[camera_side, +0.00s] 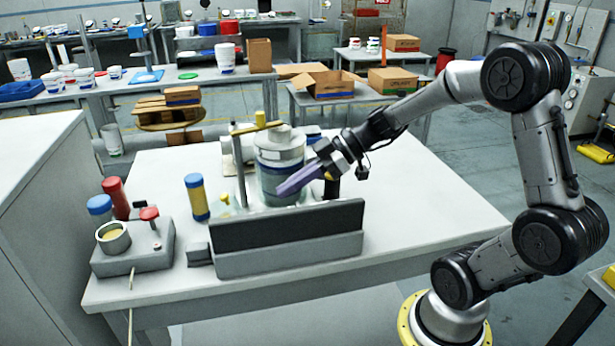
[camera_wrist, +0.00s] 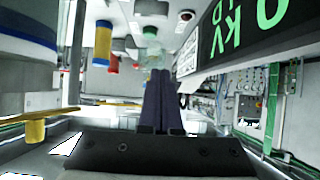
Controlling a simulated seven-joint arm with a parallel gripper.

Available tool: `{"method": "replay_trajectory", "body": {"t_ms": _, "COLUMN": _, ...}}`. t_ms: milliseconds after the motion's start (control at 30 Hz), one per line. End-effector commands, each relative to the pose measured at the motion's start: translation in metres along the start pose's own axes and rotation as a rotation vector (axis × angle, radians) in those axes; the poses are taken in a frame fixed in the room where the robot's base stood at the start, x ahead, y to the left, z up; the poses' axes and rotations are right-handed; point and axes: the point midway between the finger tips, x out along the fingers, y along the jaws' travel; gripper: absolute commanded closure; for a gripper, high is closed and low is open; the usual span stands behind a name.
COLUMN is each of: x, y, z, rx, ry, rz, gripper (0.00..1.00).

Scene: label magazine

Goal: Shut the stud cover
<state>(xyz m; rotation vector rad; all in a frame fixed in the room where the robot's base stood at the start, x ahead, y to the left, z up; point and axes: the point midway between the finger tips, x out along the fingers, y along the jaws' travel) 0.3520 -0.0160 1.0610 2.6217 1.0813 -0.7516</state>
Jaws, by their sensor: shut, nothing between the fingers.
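I cannot tell for certain which part is the stud cover. A grey machine base (camera_side: 290,257) carries an upright dark panel (camera_side: 285,225) along the table's front. A large white and blue-banded drum (camera_side: 280,160) stands behind it, with a yellow bar (camera_side: 255,128) on a grey post beside it. My gripper (camera_side: 284,190) is in front of the drum, above and behind the panel, its long purple fingers pointing left. In the wrist view my gripper (camera_wrist: 160,78) is shut and empty. There the dark panel (camera_wrist: 245,35) with green characters is at upper right.
A yellow-blue cylinder (camera_side: 197,197) and a small clear bottle (camera_side: 225,206) stand left of the drum. A grey box with a metal cup and red knob (camera_side: 149,214) is at the left. Red (camera_side: 116,198) and blue-capped (camera_side: 99,208) cylinders stand behind it. The table's right side is clear.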

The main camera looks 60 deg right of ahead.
Motion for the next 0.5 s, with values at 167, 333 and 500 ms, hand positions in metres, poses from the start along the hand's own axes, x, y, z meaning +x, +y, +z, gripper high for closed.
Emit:
{"method": "replay_trajectory", "body": {"t_ms": 167, "x": -0.028, "y": 0.001, "z": 0.003, "rx": 0.004, "ry": -0.005, "rz": 0.004, "gripper": 1.0}}
{"method": "replay_trajectory", "body": {"t_ms": 333, "x": -0.041, "y": 0.0, "z": 0.005, "rx": 0.009, "ry": -0.009, "rz": 0.002, "gripper": 1.0}}
{"method": "replay_trajectory", "body": {"t_ms": 500, "x": -0.045, "y": -0.002, "z": 0.007, "rx": 0.105, "ry": -0.025, "rz": -0.007, "gripper": 1.0}}
